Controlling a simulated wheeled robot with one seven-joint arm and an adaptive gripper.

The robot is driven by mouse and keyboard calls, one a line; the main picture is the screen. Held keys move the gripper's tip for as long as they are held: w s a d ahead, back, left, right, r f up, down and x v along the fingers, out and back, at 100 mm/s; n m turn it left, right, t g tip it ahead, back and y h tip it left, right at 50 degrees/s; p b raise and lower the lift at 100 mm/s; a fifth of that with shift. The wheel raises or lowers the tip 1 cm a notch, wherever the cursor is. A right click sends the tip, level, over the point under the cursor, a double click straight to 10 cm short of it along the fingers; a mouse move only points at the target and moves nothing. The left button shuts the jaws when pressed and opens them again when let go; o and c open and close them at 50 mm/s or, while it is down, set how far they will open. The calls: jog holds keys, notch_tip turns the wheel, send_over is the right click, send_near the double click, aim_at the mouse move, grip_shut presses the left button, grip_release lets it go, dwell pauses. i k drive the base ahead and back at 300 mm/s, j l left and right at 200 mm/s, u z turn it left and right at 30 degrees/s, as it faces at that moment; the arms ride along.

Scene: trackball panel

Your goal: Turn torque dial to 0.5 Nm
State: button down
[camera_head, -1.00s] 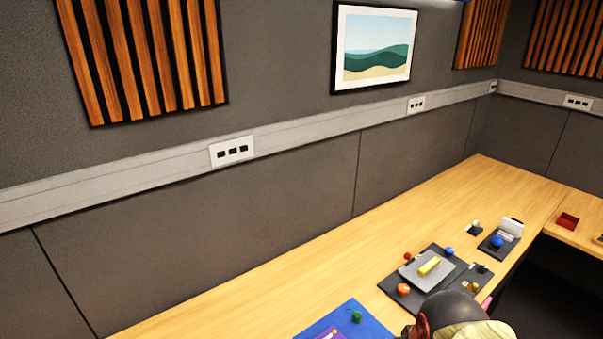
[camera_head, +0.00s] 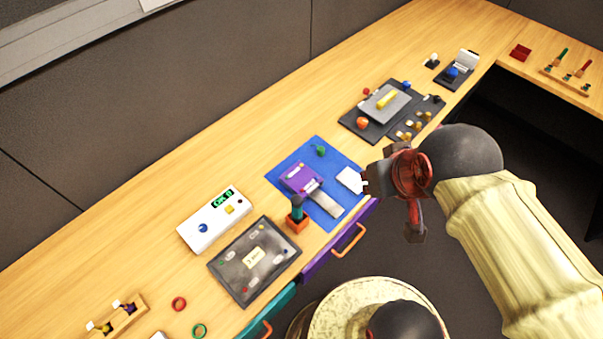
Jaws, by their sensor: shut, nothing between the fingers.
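A white box (camera_head: 214,221) with a green lit display (camera_head: 224,197) and a blue round knob (camera_head: 203,228) lies left of centre on the wooden table. A small yellow button sits beside the knob. The display's text is too small to read surely, and no label shows which knob is the torque dial. An orange knob (camera_head: 362,123) also stands on the dark panel (camera_head: 356,124) farther back. My gripper (camera_head: 370,181) is shut and empty, near the right edge of the blue mat, well to the right of the white box and apart from it.
The blue mat (camera_head: 283,171) holds a purple block (camera_head: 301,178), a green knob and a white piece. A dark tray (camera_head: 233,281) lies in front of the white box, with a dark upright handle (camera_head: 297,208) in an orange base beside it. Drawers with orange handles (camera_head: 348,241) line the front edge.

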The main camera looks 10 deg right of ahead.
aim_at(202, 227)
jog(key=u, duration=1.35)
